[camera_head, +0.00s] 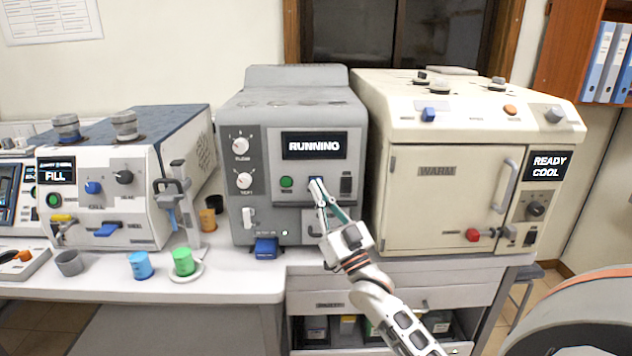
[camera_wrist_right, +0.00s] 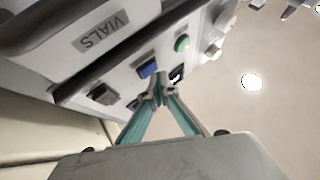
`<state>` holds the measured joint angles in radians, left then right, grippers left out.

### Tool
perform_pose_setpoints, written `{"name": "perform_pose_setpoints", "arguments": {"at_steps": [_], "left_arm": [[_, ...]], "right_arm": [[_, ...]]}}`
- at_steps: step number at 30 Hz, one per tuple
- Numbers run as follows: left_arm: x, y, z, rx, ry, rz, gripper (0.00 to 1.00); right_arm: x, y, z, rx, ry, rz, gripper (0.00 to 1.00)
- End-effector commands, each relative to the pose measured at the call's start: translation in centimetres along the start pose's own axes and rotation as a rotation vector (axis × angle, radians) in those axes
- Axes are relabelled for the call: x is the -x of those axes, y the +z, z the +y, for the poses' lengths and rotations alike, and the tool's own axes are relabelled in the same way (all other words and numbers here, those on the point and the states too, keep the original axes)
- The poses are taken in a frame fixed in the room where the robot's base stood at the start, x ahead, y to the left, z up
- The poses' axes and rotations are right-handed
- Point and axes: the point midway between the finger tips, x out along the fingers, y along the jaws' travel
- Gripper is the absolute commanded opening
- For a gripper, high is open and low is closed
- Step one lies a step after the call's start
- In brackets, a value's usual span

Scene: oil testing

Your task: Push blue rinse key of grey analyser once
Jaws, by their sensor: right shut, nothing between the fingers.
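The grey analyser (camera_head: 233,112) stands in the middle of the bench, and its display (camera_head: 313,146) reads RUNNING. The blue rinse key (camera_head: 316,181) is on its front panel, right of a green button (camera_head: 286,183) and below the display. My right gripper (camera_head: 318,184) is shut and empty, its fingertips at the key and partly covering it. In the right wrist view the shut fingertips (camera_wrist_right: 160,84) are close to the panel, beside a blue part (camera_wrist_right: 148,68). I cannot tell whether they touch the key or how far it is pressed. My left gripper is not in view.
A cream oven-like machine (camera_head: 436,213) stands close on the right, and a white machine (camera_head: 125,180) with a blue top on the left. Blue (camera_head: 140,265) and green (camera_head: 183,261) cups stand at the bench's front left. A blue tab (camera_head: 265,248) juts out low on the analyser.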

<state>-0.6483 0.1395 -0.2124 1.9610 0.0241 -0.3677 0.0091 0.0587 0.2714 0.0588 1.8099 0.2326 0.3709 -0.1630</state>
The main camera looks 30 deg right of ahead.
Motion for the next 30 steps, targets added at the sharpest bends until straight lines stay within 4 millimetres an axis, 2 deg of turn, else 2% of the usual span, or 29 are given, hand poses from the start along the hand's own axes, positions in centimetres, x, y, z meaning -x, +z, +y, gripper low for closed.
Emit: {"name": "perform_pose_setpoints", "arguments": {"at_steps": [16, 30], "left_arm": [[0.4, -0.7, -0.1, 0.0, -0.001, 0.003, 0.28], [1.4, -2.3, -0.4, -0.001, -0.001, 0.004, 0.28]], "right_arm": [[0.8, -0.6, -0.6, -0.001, 0.0, -0.001, 0.0], [3.6, -2.7, -2.6, -0.001, 0.0, -0.001, 0.0]]}}
